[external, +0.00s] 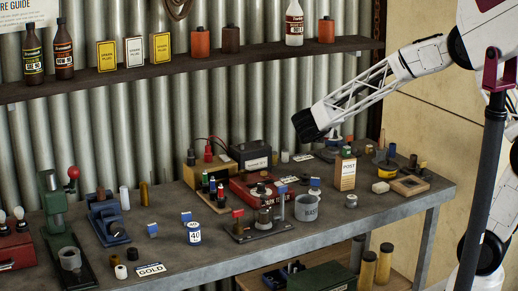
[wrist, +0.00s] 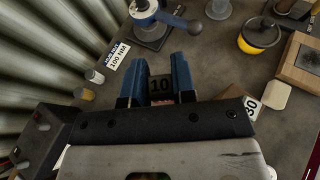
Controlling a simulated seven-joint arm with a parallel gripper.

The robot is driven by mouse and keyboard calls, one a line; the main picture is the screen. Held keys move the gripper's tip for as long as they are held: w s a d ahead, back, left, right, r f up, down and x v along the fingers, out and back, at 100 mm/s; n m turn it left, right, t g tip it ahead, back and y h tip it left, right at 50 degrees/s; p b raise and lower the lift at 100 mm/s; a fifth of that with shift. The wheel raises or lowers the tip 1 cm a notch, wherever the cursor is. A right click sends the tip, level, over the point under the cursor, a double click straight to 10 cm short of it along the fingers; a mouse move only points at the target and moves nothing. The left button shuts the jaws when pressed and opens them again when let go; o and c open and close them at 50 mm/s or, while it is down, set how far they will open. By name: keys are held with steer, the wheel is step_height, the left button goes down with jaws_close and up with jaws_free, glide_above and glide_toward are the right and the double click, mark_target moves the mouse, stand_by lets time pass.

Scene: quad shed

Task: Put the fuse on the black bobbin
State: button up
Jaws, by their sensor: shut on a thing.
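My gripper (wrist: 166,58) has blue fingers in the wrist view, closed on a small dark piece marked "10" (wrist: 160,86). This piece looks like the fuse, but most of it is hidden between the fingers. In the external view my gripper (external: 308,126) is over the back of the bench, left of and above the blue-based tool (external: 333,143), and the held piece cannot be made out. A small black spool-like piece (external: 120,271) stands at the bench's front left. I cannot tell whether it is the black bobbin.
A yellow pot (wrist: 260,37), wooden tray (wrist: 301,60) and cream block (wrist: 276,97) lie right. A shelf (external: 190,66) runs along the wall.

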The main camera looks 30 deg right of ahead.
steer(key=w+a+f+m+g+h, duration=0.1)
steer(key=a+f+m+g, duration=0.1)
steer(key=a, duration=0.5)
steer(key=shift+w+f+g, duration=0.15)
steer(key=shift+g, duration=0.15)
steer(key=shift+f, duration=0.15)
glide_above(306, 175)
steer(key=shift+w+f, duration=0.15)
steer(key=shift+f, duration=2.85)
steer(key=shift+f, duration=1.9)
steer(key=shift+f, duration=0.15)
steer(key=o, duration=0.9)
